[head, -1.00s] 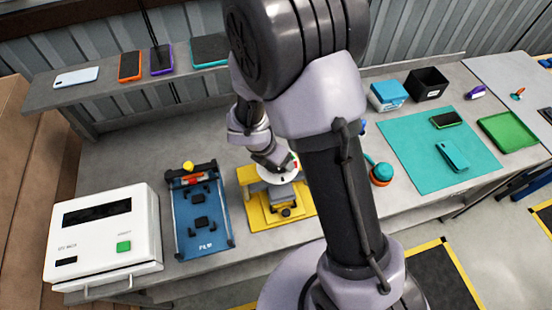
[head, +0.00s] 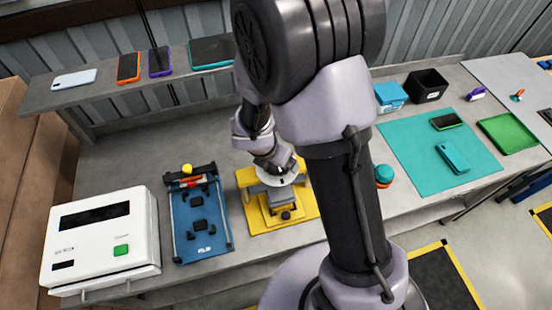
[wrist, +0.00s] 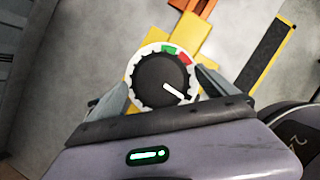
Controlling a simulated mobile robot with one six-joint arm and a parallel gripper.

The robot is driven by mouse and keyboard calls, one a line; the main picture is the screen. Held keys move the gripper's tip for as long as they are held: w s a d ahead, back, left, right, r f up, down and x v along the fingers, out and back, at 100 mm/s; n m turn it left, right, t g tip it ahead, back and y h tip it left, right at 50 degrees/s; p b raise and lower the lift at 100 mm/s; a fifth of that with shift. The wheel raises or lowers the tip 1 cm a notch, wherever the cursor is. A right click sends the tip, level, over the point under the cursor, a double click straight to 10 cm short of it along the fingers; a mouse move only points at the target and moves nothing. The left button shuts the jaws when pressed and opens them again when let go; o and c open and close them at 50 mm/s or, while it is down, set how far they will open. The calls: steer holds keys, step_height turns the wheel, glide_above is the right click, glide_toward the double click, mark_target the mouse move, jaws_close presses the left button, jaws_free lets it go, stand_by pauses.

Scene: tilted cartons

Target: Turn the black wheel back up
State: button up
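The black wheel (wrist: 160,80) is round and ridged, with a white pointer line aimed to the lower right in the wrist view. It sits on a white dial (wrist: 128,72) with a green and a red sector on its far edge. In the head view the white dial (head: 292,177) is on the yellow fixture (head: 249,184), and my wrist hides much of it. My gripper (wrist: 162,84) has one finger on each side of the wheel, with small gaps seeming to remain. It looks open around the wheel; the fingertips are hidden in the head view.
A blue fixture (head: 183,243) and a white machine (head: 140,235) stand left of the yellow fixture. A teal-topped object (head: 383,171) is close to my arm on the right. A teal mat (head: 410,160) lies farther right. Phones lie on the back shelf (head: 100,99).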

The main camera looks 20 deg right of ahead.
steer(key=p+v, duration=0.7)
steer(key=v, duration=1)
steer(key=shift+r, duration=0.25)
